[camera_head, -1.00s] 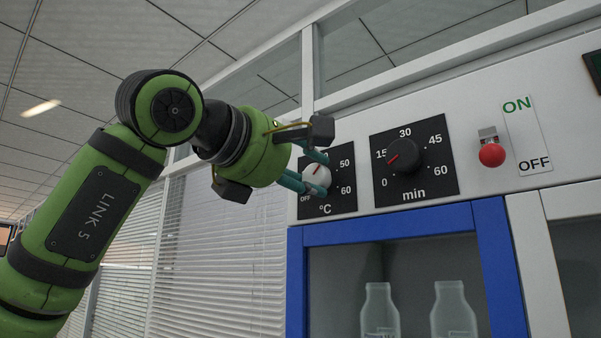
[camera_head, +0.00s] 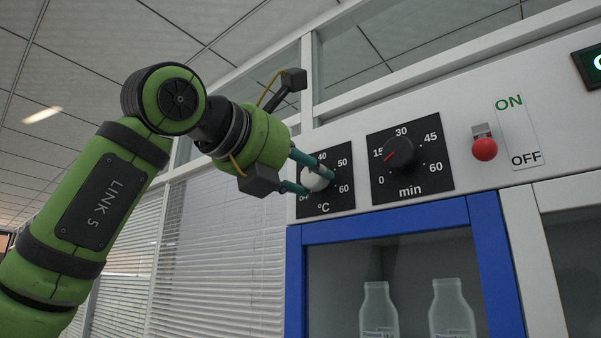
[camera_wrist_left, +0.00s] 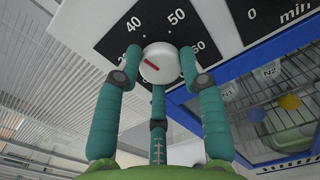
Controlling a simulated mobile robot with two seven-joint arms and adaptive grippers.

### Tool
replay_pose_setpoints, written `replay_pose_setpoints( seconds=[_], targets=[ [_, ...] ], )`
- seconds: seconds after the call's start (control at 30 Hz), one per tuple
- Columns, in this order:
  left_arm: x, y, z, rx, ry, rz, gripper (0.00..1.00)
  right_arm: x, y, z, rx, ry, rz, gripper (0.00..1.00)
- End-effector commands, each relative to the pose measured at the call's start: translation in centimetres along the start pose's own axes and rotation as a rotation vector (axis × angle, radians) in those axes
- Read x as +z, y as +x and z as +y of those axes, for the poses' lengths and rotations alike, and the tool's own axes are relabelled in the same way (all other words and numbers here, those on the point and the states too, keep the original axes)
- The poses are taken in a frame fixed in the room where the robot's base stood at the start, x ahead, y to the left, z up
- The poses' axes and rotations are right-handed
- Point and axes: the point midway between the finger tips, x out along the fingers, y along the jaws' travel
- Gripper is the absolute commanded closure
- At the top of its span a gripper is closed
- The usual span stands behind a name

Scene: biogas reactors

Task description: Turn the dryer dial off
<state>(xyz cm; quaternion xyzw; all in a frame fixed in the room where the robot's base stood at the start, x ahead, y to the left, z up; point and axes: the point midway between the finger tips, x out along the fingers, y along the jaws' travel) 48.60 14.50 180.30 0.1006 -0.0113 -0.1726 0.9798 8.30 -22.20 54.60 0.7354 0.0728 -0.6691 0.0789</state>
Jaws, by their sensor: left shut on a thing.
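The dryer dial is a round white knob (camera_head: 317,178) on a black °C plate (camera_head: 340,203) at the left end of the panel. My left gripper (camera_head: 303,171) is shut on it, with teal fingers around its rim. In the left wrist view, the knob (camera_wrist_left: 161,65) sits between the fingers of the gripper (camera_wrist_left: 160,72). Its red mark points up and left, on the side below the 40 in that picture. OFF is printed at the plate's lower left in the head view; fingers hide that area in the wrist view. My right gripper is not in view.
A black minutes dial (camera_head: 398,153) is close on the right. Further right is a red-tipped switch (camera_head: 484,148) beside an ON/OFF label (camera_head: 517,130). Below is a blue-framed cabinet (camera_head: 490,255) with glass bottles (camera_head: 378,312) inside. Window blinds (camera_head: 220,260) are behind my arm.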

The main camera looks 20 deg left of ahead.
Motion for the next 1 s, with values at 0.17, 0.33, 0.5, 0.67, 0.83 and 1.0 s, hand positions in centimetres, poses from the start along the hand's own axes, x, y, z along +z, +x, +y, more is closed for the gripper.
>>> replay_pose_setpoints(
  seconds=[0.17, 0.33, 0.5, 0.67, 0.83, 1.0],
  targets=[
    [0.8, -0.4, 0.4, 0.005, -0.171, -0.029, 0.92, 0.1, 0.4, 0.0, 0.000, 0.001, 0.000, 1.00],
    [0.8, -0.4, 0.4, 0.002, -0.334, -0.030, 0.92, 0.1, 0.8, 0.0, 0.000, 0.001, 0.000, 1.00],
    [0.8, -0.5, 0.5, 0.000, -0.495, -0.031, 0.92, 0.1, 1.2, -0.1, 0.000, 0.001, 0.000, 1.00],
    [0.7, -0.5, 0.6, -0.002, -0.648, -0.031, 0.92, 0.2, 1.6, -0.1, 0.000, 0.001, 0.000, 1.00],
    [0.7, -0.5, 0.7, -0.004, -0.809, -0.031, 0.92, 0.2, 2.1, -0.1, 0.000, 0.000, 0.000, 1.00],
    [0.6, -0.5, 0.8, -0.006, -0.971, -0.031, 0.92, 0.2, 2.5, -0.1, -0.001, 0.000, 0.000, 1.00]
  ],
)
